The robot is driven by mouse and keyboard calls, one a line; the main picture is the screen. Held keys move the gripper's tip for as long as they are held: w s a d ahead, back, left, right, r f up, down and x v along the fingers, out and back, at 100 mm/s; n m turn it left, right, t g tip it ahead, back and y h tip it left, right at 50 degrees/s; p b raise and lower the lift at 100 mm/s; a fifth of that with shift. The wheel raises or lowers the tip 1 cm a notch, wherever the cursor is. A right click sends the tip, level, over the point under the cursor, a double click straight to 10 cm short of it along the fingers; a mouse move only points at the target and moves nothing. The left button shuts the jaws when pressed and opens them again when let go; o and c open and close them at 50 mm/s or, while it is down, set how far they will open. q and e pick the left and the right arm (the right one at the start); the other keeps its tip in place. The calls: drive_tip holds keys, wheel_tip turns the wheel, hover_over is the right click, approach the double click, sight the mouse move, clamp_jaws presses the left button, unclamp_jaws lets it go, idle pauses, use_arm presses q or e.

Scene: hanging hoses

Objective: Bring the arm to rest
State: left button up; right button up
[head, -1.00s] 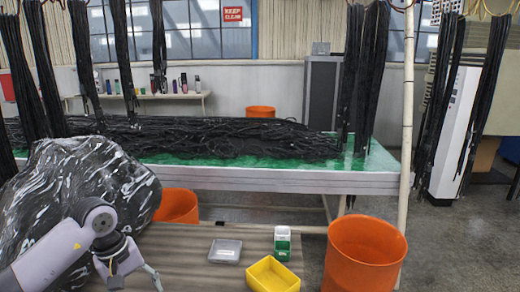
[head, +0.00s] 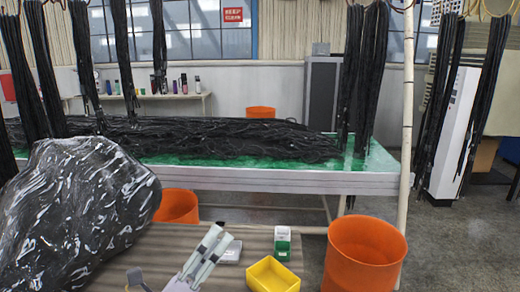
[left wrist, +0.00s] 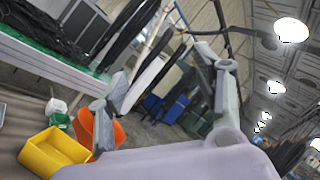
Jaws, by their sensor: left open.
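My left gripper (head: 190,262) shows at the bottom of the head view, over the front edge of the brown table. Its pale fingers point up and it is empty. In the left wrist view its two fingers (left wrist: 163,68) stand wide apart with nothing between them. My right gripper is in neither view. A yellow open bin (head: 273,275) is on the table just right of the left gripper; it also shows in the left wrist view (left wrist: 50,155).
A large black plastic-wrapped bundle (head: 75,215) fills the left. A small green and white box (head: 282,242) stands behind the yellow bin. An orange bin (head: 364,255) stands at the right. Black hoses (head: 230,138) lie on the green-topped bench (head: 360,165); more hang above.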

use_arm(q)
drive_tip(key=s+a+f+n+g+y, duration=0.3)
drive_tip(key=a+f+n+y, duration=0.35)
drive_tip(key=f+n, duration=0.35)
drive_tip(key=s+a+f+n+g+y, duration=0.25)
drive_tip(key=a+f+n+y, duration=0.4)
drive_tip(key=f+n, duration=0.4)
drive_tip(key=s+d+f+n+g, duration=0.1)
drive_tip(key=s+f+n+g, duration=0.45)
drive_tip(key=s, duration=0.55)
drive_tip(key=s+d+f+n+g, duration=0.1)
drive_tip(key=s+f+n+g, duration=0.4)
drive_tip(key=s, duration=0.6)
wheel_tip(320, 180, down, 29)
drive_tip(key=m+g+b, duration=0.1)
drive_tip(key=m+b, duration=0.1)
drive_tip(key=s+a+f+g+b, duration=0.1)
drive_tip(key=s+a+f+b, duration=0.1)
drive_tip(key=s+f, duration=1.5)
drive_tip(key=shift+s+a+f+h, duration=0.2)
drive_tip(key=shift+a+f+h, duration=0.1)
drive_tip(key=shift+a+f, duration=0.45)
